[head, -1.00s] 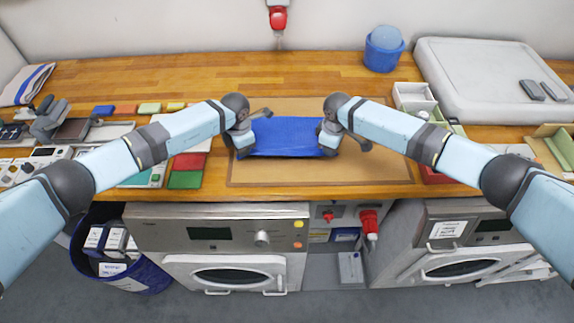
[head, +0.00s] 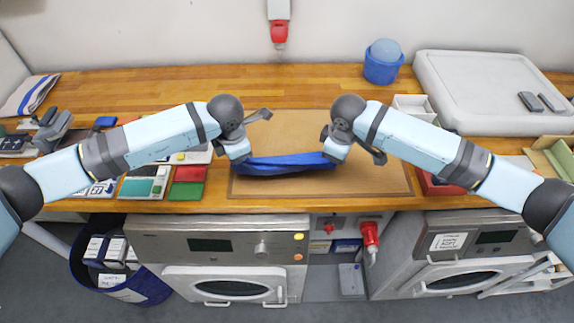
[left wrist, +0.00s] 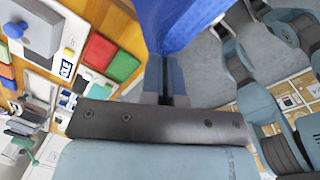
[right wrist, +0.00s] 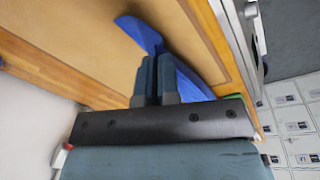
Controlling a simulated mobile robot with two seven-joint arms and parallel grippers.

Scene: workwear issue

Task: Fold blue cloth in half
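The blue cloth (head: 287,163) stretches as a narrow, bunched strip across the front part of the tan mat (head: 375,178). My left gripper (head: 240,160) is at its left end. In the left wrist view its fingers (left wrist: 165,80) are close together with the cloth (left wrist: 180,22) directly at their tips. My right gripper (head: 332,158) is at the right end of the cloth. In the right wrist view its fingers (right wrist: 157,75) are close together against the cloth (right wrist: 190,75), part of which lies beyond them. The fingertips are partly hidden in the head view.
Red (head: 190,174) and green (head: 186,191) pieces lie left of the mat. A blue bucket (head: 382,68) and a large grey-white case (head: 480,85) stand at the back right. The mat behind the cloth is clear. The counter's front edge is close.

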